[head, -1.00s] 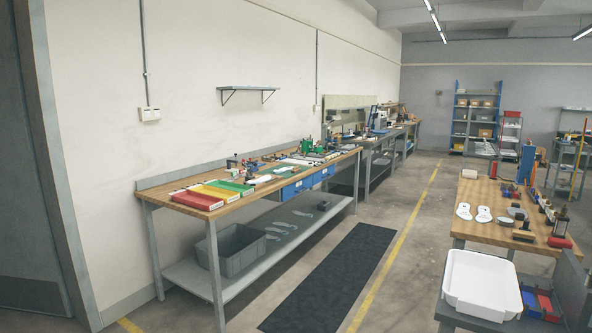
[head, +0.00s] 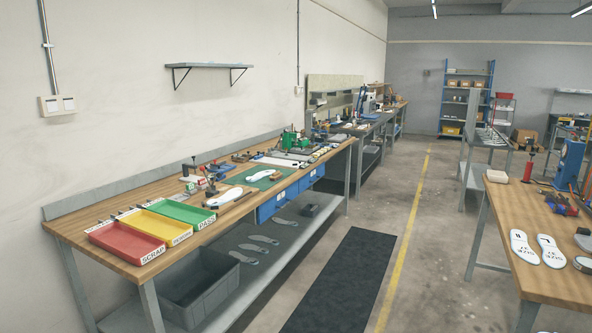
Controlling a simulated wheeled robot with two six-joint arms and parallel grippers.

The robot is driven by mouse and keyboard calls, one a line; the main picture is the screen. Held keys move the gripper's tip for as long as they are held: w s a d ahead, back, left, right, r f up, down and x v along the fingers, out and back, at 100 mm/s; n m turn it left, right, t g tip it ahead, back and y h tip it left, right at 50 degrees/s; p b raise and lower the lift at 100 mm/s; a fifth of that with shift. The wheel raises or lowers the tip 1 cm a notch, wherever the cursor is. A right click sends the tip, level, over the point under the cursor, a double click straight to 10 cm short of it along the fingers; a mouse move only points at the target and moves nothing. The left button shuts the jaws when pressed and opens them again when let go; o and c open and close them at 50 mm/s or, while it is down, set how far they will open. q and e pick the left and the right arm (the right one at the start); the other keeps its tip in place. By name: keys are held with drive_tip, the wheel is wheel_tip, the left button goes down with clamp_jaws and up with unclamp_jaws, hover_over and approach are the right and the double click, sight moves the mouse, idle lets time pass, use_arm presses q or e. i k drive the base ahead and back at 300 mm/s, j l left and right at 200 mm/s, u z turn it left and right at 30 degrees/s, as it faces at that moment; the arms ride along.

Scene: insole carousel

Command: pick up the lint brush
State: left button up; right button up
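I cannot pick out the lint brush for certain. A small brownish item (head: 276,176) lies at the edge of the green mat (head: 262,184) on the left wooden bench (head: 85,246), too small to identify. A white insole (head: 224,198) lies on the bench in front of the mat. A dark item at the right edge, on the right table (head: 520,272), is cut off by the frame. Neither of my grippers shows in the head view.
Red (head: 124,243), yellow (head: 157,226) and green (head: 183,212) trays stand on the left bench. A grey crate (head: 205,293) sits on its lower shelf. White insoles (head: 551,251) lie on the right table. The aisle with the dark mat (head: 345,275) is clear.

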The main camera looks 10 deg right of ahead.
sight(276, 175)
drive_tip(key=i+j+z, duration=0.1)
drive_tip(key=i+z, duration=0.25)
drive_tip(key=i, duration=1.3)
drive_tip(key=u, duration=0.55)
drive_tip(key=i+l+u, duration=0.45)
drive_tip(key=l+u, duration=0.15)
drive_tip(key=i+l+u, duration=0.25)
drive_tip(key=l, duration=0.2)
drive_tip(key=l+u, duration=0.3)
drive_tip(key=i+l, duration=0.05)
drive_tip(key=l, duration=0.05)
